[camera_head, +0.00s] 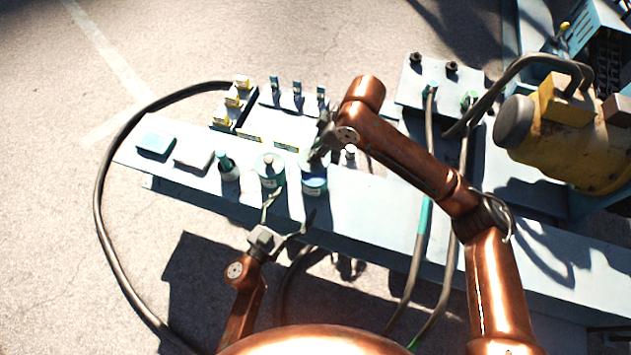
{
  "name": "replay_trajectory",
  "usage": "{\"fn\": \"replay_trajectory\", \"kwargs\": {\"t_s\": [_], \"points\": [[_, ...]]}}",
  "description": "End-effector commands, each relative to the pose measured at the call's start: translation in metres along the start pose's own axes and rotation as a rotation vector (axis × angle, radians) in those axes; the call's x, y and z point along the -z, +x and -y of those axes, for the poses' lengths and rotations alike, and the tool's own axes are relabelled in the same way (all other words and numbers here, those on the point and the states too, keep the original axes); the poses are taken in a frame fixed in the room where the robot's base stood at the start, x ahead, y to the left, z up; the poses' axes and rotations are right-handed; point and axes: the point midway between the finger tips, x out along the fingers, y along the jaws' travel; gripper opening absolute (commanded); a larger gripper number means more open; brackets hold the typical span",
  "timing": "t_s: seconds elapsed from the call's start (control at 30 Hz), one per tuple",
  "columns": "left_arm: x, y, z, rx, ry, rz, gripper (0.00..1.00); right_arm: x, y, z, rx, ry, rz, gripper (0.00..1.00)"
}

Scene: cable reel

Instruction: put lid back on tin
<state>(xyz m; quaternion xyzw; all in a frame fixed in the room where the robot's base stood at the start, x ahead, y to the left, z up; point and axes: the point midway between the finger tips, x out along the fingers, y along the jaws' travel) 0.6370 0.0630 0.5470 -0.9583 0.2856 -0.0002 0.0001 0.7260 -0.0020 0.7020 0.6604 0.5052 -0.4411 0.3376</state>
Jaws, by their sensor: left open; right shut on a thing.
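A tin (314,185) with a blue and white side stands near the front edge of the pale blue bench (375,210). My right gripper (317,155) reaches in from the right directly above this tin. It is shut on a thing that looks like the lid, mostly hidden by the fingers. I cannot tell whether the lid touches the tin's rim. My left gripper (287,212) is open and empty, its fingers spread just in front of the tin, near the bench edge.
A similar tin (270,172) stands just left of it, then a teal-topped bottle (228,168). A grey block (193,158) and a teal block (155,142) lie farther left. Yellow-topped connectors (233,101) stand behind. A black cable (101,175) loops at left; a yellow motor (575,140) is at right.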

Motion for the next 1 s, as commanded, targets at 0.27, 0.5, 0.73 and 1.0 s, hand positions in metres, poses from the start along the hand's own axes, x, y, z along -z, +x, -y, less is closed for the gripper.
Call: {"fn": "replay_trajectory", "kwargs": {"t_s": [0.27, 0.5, 0.73, 1.0], "points": [[0.001, 0.054, 0.000, 0.000, -0.001, -0.002, 0.82, 0.000, 0.000, 0.000, 0.000, 0.000, 0.000, 0.00], [0.000, 0.087, 0.001, 0.001, -0.001, 0.000, 0.82, 0.000, 0.000, 0.000, 0.000, 0.000, 0.000, 0.00], [0.000, 0.099, 0.000, 0.000, -0.002, 0.000, 0.82, 0.000, 0.000, 0.000, 0.000, 0.000, 0.000, 0.00], [0.000, 0.100, 0.000, 0.000, -0.001, 0.001, 0.82, 0.000, 0.000, 0.000, 0.000, 0.000, 0.000, 0.00]]}}
